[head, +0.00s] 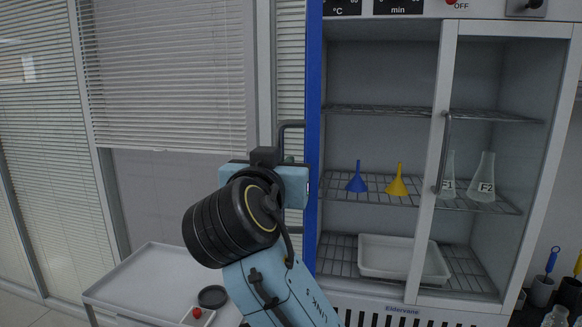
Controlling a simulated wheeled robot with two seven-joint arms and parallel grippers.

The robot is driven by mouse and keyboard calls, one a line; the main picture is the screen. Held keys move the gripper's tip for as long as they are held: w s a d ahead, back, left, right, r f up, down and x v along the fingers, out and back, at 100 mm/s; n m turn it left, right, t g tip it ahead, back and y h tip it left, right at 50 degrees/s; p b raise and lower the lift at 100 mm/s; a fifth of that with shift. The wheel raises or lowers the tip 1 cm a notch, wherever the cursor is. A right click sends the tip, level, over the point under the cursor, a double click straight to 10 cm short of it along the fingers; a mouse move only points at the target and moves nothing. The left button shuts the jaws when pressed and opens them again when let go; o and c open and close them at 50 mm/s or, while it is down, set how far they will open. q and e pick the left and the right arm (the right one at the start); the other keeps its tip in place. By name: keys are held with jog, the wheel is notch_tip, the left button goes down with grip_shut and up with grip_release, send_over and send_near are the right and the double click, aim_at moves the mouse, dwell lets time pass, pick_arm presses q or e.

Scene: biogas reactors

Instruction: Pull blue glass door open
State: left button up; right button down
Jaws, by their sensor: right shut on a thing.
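The blue glass door (313,95) shows nearly edge-on as a narrow upright blue strip at the left side of the white cabinet (480,28). The left half of the cabinet front is uncovered. The door's dark bar handle (291,124) sticks out to the left of the strip. My right gripper (290,178) is at this handle and shut on it; its wrist and the light blue gripper body hide the handle's lower part and the fingertips. My left gripper is not in view.
The cabinet's right door (438,130) is shut. Inside are a blue funnel (357,179), a yellow funnel (397,182), flasks (482,178) and a white tray (385,257). A white table (145,278) stands at lower left, before window blinds.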

dwell(0.3)
jog(key=c, duration=1.8)
grip_release()
jog(key=shift+d, duration=0.1)
